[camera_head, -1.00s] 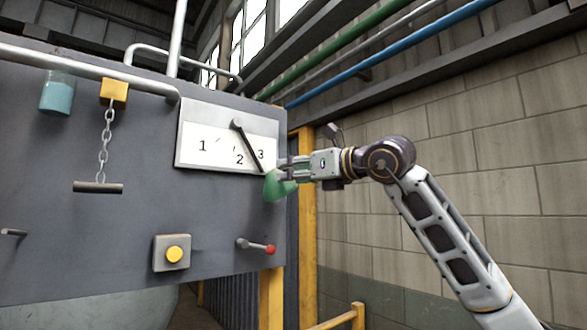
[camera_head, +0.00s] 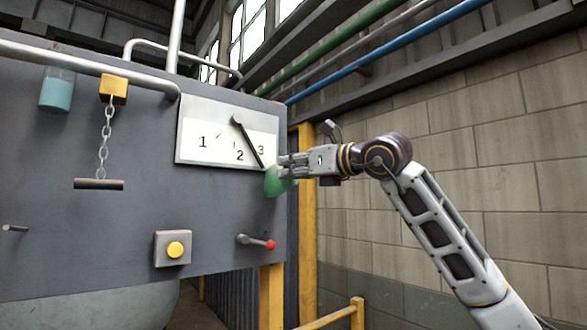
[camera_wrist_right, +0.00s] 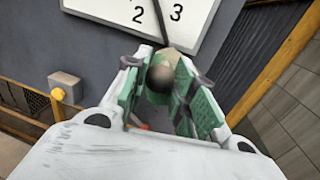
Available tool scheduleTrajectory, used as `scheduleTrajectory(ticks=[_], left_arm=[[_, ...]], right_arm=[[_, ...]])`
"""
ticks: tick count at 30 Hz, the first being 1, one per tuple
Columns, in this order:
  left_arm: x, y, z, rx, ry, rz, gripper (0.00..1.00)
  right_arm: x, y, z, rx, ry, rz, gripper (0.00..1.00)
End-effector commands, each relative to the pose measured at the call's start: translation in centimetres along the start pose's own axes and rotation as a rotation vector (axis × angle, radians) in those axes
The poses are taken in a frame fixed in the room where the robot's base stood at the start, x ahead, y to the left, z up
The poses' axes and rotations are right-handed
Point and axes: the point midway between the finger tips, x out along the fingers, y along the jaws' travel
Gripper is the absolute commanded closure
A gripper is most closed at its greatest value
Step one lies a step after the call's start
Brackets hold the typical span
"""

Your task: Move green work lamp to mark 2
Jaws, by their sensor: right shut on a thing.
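My left gripper is not in view.
The grey panel carries a yellow button (camera_head: 175,250), a red-tipped lever (camera_head: 270,244), a chain with a bar (camera_head: 98,184) and a teal jar (camera_head: 57,93). A yellow post (camera_head: 307,220) stands right of the panel. Open space lies before the block wall.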

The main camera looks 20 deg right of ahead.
Motion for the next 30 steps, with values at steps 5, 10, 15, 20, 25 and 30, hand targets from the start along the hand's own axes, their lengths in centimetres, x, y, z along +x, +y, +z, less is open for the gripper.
scheduleTrajectory(ticks=[5, 10, 15, 20, 25, 30], left_arm=[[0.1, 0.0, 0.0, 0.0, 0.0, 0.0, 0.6], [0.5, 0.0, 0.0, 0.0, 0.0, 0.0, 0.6], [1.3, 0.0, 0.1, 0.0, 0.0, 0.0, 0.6], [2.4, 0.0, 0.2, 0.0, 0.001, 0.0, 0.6], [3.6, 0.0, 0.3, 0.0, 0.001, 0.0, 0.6], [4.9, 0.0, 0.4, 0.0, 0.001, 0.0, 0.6]], right_arm=[[0.0, 0.0, -0.1, 0.005, 0.0, -0.002, 1.0], [0.1, 0.2, -0.3, 0.022, -0.003, -0.002, 1.0], [0.2, 0.7, -0.8, 0.058, -0.009, -0.001, 1.0], [0.3, 1.4, -1.3, 0.107, -0.016, -0.001, 1.0], [0.5, 2.3, -1.9, 0.174, -0.027, -0.001, 1.0], [0.6, 3.0, -2.4, 0.245, -0.038, -0.001, 1.0]])
